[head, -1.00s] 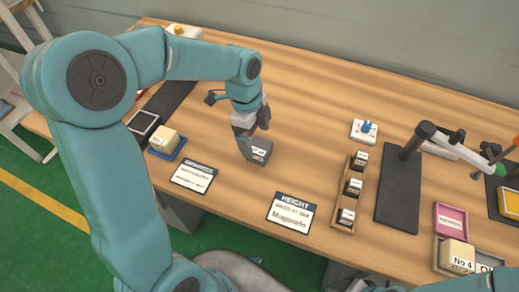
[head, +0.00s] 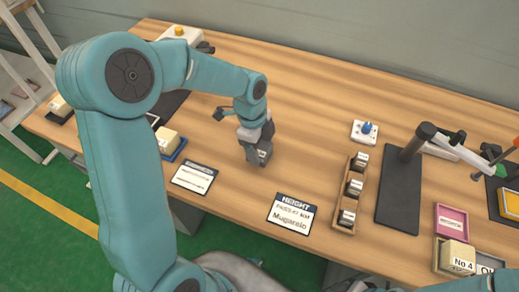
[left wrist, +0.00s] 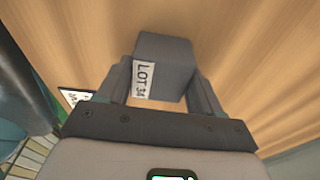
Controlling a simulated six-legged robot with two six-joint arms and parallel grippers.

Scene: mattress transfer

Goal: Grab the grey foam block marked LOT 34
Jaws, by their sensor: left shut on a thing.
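The grey foam block (left wrist: 168,62) shows in the left wrist view with a white label reading LOT 34 on its left side. My left gripper (left wrist: 165,88) has a finger on each side of the block and is shut on it. In the head view the gripper (head: 257,150) points down at the table, and the block (head: 264,152) shows partly between its fingers, its label small. I cannot tell whether the block touches the tabletop. My right gripper is not in view.
A wooden rack (head: 344,215) with small labelled blocks stands to the right. A beige block (head: 167,138) sits on a blue tray at left. The table behind the gripper is clear.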

